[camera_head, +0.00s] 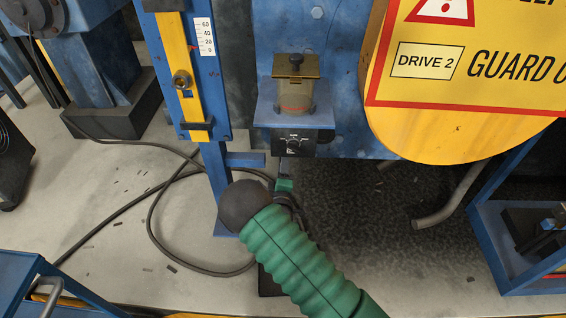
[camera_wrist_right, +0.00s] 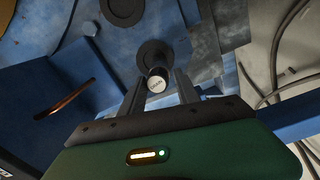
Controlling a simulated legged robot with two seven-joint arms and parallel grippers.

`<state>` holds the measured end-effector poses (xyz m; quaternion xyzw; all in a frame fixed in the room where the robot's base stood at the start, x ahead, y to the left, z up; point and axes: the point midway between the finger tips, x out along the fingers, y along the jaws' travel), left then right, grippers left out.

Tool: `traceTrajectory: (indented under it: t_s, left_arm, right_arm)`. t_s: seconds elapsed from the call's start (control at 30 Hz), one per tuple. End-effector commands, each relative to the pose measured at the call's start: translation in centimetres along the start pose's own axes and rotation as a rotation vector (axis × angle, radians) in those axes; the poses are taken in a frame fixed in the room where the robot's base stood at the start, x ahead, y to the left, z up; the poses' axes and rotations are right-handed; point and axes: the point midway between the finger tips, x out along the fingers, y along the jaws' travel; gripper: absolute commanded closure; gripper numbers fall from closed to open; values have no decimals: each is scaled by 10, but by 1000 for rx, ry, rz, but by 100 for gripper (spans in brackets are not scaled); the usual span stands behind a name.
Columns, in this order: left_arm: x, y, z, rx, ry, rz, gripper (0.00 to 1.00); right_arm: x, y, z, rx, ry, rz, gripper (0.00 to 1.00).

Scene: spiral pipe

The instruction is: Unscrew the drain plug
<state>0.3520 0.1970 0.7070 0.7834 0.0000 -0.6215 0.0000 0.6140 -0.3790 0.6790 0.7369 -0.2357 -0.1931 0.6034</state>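In the right wrist view the drain plug (camera_wrist_right: 157,84) is a short dark cylinder with a pale, lettered end face, set against a dark round flange (camera_wrist_right: 156,54) on blue metal. My right gripper (camera_wrist_right: 160,77) is open, with one dark finger on each side of the plug and gaps visible. I cannot tell how deep the plug sits between the fingertips. In the head view my right arm's green sleeve comes from the bottom, and the small right gripper (camera_head: 285,172) shows beneath the machine. The plug cannot be made out there. My left gripper is not in view.
A black box with a dial (camera_head: 293,142) and a brass-topped unit (camera_head: 295,92) sit above the gripper. A blue post (camera_head: 215,165) stands left of it. A yellow guard (camera_head: 455,135) overhangs on the right. Black cables (camera_head: 150,220) lie on the floor.

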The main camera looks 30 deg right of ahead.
Motion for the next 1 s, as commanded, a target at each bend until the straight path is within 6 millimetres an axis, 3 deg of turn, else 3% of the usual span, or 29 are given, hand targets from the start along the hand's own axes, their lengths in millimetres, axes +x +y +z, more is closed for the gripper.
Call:
traceTrajectory:
  t_s: [0.2, 0.6, 0.77, 1.0]
  left_arm:
    - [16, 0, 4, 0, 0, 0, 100]
    - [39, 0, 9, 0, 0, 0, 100]
    - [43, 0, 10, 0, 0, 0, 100]
    - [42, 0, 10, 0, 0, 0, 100]
  right_arm:
    - [0, -4, 0, 551, -3, 2, 62]
    - [0, -7, -3, 1225, -2, 1, 62]
    - [0, -6, -4, 1364, 0, -1, 62]
    - [0, -4, -5, 1375, 0, -1, 64]
